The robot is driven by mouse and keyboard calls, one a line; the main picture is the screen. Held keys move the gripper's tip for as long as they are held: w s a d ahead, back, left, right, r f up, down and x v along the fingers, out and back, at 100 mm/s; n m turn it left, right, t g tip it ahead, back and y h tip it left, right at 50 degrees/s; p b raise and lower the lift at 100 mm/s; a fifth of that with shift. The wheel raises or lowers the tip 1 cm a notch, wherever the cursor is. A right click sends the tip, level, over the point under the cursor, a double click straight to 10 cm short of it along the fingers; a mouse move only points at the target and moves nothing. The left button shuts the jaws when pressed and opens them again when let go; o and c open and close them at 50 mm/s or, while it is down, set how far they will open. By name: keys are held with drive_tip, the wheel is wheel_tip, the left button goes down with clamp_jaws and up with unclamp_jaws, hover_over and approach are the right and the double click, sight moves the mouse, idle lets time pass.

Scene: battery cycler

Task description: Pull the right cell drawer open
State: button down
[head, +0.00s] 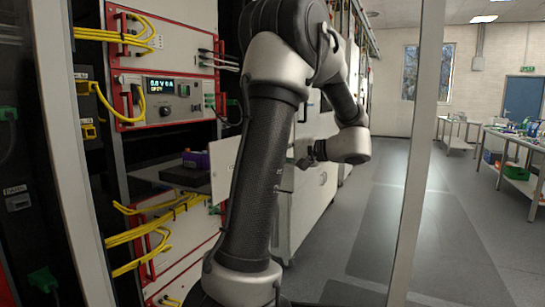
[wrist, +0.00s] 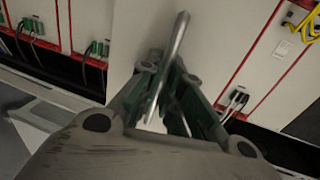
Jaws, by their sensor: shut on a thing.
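The drawer's pale front panel (head: 224,168) stands out from the rack in the head view, with a grey tray (head: 150,172) behind it. A purple and dark item (head: 196,160) sits on the tray. My gripper (head: 303,155) is to the right of the panel, partly behind my arm, which hides the stretch between them. In the wrist view my gripper (wrist: 165,82) is shut on a bright metal bar handle (wrist: 178,40), which runs between its fingers. The pale drawer front (wrist: 215,35) fills the middle behind it.
The rack holds red-framed instruments (head: 165,100) with yellow cables (head: 150,235) below the tray. Grey cabinets (head: 305,205) stand behind my arm. Open floor (head: 450,240) lies to the right, past a pale upright post (head: 418,150), with benches (head: 515,165) farther off.

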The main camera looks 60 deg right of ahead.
drive_tip(key=c, duration=1.6)
unclamp_jaws()
drive_tip(key=v, duration=1.2)
